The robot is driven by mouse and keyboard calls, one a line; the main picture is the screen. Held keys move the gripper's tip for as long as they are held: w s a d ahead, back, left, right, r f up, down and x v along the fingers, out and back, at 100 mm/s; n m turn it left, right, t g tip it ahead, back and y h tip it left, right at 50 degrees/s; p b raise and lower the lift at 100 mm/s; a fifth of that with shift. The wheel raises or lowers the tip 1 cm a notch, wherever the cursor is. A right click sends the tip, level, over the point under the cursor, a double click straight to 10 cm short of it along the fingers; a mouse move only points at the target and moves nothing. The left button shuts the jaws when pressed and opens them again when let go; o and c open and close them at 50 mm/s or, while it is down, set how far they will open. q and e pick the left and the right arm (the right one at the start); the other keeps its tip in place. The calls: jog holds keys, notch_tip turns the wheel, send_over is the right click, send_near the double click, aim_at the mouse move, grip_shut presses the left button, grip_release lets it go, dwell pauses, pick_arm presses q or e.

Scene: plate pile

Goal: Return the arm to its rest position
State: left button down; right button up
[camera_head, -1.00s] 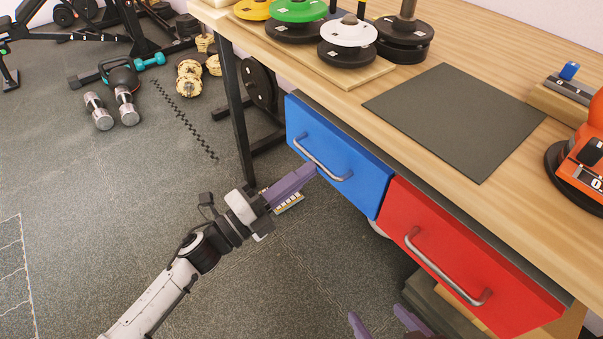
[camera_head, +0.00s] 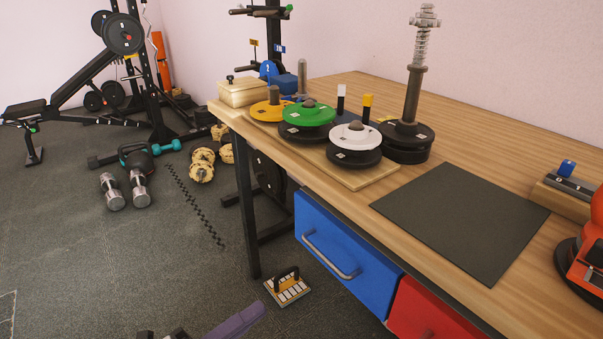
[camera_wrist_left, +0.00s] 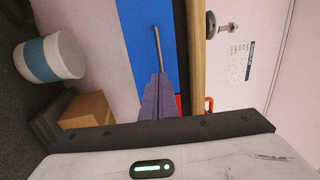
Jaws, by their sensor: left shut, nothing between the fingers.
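My left gripper (camera_head: 237,321) shows at the bottom edge of the head view, its purple fingers pressed together and empty. The rest of my left arm is mostly cut off below. In the left wrist view the shut fingers (camera_wrist_left: 159,98) point toward the blue drawer (camera_wrist_left: 138,40) and its metal handle (camera_wrist_left: 157,48), apart from them as far as I can tell. The blue drawer front (camera_head: 345,262) also shows in the head view, below and right of the table's front corner. My right gripper is out of view.
A wooden table bears a dark mat (camera_head: 462,220), weight plates on a wooden board (camera_head: 375,178) and an orange device (camera_head: 590,250). A red drawer (camera_head: 430,312) adjoins the blue one. A small pad with handles (camera_head: 287,287) and dumbbells (camera_head: 112,191) lie on the floor.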

pick_arm(q)
jog(key=w+a+f+n+y, duration=0.1)
jog(key=a+f+n+y, duration=0.4)
jog(key=a+n+y, duration=0.8)
jog(key=s+d+f+n+g+y, duration=0.1)
jog(key=s+f+n+g, duration=0.1)
jog(key=s+n+g, duration=0.6)
jog(key=s+d+f+n+g+y, duration=0.15)
jog(key=s+n, duration=0.35)
jog(key=s, duration=0.7)
jog(key=w+d+f+t+h, duration=0.3)
jog(key=w+d+f+t, duration=0.2)
jog(key=d+f, duration=0.15)
notch_tip(320, 180, up, 9)
jog(key=p, duration=1.3)
jog(key=shift+s+p, duration=0.25)
jog(key=shift+p, duration=0.15)
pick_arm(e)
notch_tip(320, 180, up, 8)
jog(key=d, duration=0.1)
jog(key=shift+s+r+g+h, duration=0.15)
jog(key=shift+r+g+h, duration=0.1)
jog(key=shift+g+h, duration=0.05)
pick_arm(q)
jog(key=shift+r, duration=0.1)
